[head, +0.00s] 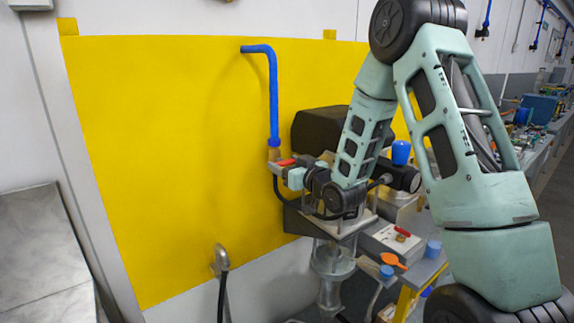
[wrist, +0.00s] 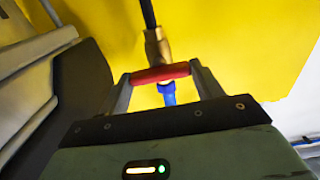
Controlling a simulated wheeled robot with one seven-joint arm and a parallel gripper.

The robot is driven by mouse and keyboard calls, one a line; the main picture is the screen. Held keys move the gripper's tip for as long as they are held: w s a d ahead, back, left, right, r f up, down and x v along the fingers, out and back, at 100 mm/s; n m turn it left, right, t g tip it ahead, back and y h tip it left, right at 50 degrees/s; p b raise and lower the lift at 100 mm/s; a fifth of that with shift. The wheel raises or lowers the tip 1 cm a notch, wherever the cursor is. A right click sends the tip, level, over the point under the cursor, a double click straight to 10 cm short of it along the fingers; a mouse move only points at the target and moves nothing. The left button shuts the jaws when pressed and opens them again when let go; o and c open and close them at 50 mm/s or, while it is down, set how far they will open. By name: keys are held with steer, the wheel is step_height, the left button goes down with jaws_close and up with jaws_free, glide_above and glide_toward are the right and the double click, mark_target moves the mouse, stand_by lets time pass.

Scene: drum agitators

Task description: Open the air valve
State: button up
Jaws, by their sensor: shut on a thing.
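The air valve is a brass fitting (head: 274,153) at the lower end of a vertical blue pipe (head: 273,100) on the yellow wall panel. Its red lever handle (head: 287,162) sticks out sideways, roughly across the pipe. In the wrist view the red handle (wrist: 160,73) spans between the two fingers of my gripper (wrist: 161,76), with the brass fitting (wrist: 157,46) just beyond it. My gripper is shut on the red handle. In the head view my gripper (head: 284,172) is at the valve, and my wrist partly hides the area to its right.
A dark machine housing (head: 318,128) stands close behind my wrist. A glass vessel (head: 332,262) hangs below. A grey bench (head: 425,270) with a control box (head: 392,241) and blue and orange items is at the right. The yellow panel (head: 160,150) left of the pipe is clear.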

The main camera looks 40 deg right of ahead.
steer(key=shift+f+n+b, duration=0.2)
steer(key=shift+n+b, duration=0.2)
steer(key=shift+b, duration=0.6)
steer(key=shift+n+b, duration=0.3)
steer(key=shift+b, duration=0.35)
steer(key=n+b, duration=1.6)
steer(key=b, duration=1.1)
steer(key=shift+a+f, duration=0.1)
steer(key=shift+a, duration=0.05)
steer(key=shift+n, duration=0.4)
steer(key=o, duration=1)
steer(key=shift+s+b, duration=0.1)
steer(key=shift+b, duration=0.2)
